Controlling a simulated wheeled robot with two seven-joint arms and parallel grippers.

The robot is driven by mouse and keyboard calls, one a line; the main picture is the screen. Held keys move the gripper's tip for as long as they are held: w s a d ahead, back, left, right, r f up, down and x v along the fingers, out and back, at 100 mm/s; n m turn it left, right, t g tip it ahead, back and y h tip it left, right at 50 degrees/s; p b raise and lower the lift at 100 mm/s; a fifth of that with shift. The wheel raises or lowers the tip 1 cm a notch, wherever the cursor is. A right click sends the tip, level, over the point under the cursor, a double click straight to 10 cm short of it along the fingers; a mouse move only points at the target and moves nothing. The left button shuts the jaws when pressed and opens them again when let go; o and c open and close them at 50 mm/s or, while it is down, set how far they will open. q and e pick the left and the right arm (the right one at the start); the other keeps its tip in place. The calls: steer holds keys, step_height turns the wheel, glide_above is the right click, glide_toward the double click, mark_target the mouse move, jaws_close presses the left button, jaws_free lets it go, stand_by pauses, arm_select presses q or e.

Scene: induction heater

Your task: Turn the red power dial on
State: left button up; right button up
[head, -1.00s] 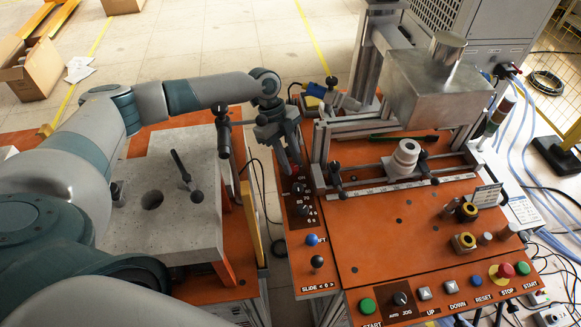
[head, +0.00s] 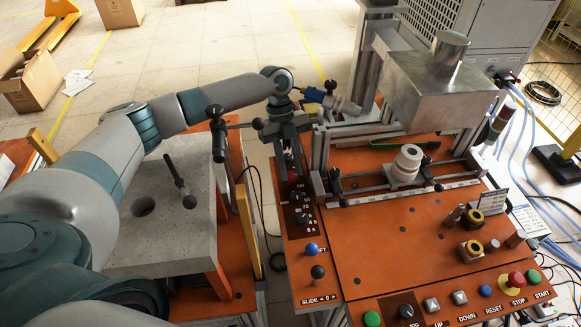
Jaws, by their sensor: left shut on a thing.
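The red power dial (head: 292,161) sits at the far end of the narrow orange control strip on the machine's left side, above a white "ON" label. It is mostly hidden by my left gripper (head: 293,172). That gripper comes down from above with one finger on each side of the dial and is shut on it. Only a little red shows between the fingers, so I cannot tell which way the dial points. My right gripper is not in view.
Black dials (head: 297,197), a blue-knobbed lever (head: 312,249) and a black-knobbed lever (head: 318,271) stand nearer on the same strip. A clamp rail with a white cylinder (head: 406,161) lies right of the gripper. A grey slab (head: 155,245) is at left.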

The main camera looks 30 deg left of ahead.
arm_select(q)
steer(key=o, duration=1)
steer(key=shift+o, duration=0.2)
